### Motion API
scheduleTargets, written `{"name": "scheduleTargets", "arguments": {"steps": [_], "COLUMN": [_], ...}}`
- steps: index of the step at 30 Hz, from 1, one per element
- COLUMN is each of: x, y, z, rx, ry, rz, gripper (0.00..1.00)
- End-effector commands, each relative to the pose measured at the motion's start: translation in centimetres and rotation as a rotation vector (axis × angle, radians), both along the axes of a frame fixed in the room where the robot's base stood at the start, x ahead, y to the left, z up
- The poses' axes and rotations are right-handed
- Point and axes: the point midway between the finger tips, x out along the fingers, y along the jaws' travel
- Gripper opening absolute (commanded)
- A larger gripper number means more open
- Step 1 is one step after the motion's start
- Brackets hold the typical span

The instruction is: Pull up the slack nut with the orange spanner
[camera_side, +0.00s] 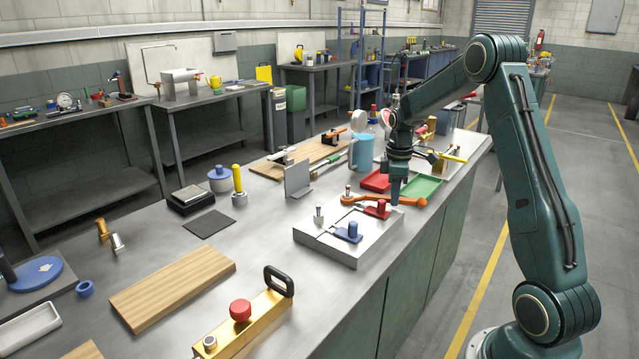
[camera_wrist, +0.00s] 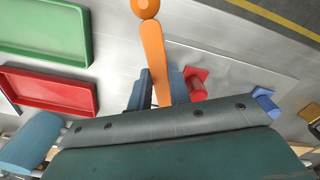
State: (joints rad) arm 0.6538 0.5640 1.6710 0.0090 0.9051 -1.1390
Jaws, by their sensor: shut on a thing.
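The orange spanner (camera_side: 370,199) lies level along the far side of a pale grey block (camera_side: 352,257). My gripper (camera_side: 396,197) points down and is shut on the spanner's handle. In the wrist view the orange spanner (camera_wrist: 152,52) runs down between my gripper's blue-grey fingers (camera_wrist: 160,92), with its rounded end at the top. In the side view its left end is by a small metal stud (camera_side: 347,190); I cannot tell whether it is around it. Another stud (camera_side: 318,214) stands at the block's left. I cannot tell which nut is slack.
A red clamp-like piece (camera_side: 380,209) and a blue one (camera_side: 349,232) sit on the block, close to my gripper. A red tray (camera_side: 376,183) and a green tray (camera_side: 424,190) lie behind. A grey upright plate (camera_side: 298,180) stands left. Bench at front left is partly clear.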

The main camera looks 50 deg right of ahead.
Motion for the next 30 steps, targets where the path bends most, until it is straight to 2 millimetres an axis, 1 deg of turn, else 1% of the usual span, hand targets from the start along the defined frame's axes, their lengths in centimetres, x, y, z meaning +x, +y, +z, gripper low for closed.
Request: {"name": "scheduleTargets", "arguments": {"steps": [1,30], "x": [-0.03,0.39], "y": [0.48,-0.32], "z": [-0.22,-0.24], "rx": [0.012,0.012], "ry": [0.009,0.008], "rz": [0.021,0.086], "gripper": [0.0,0.0]}}
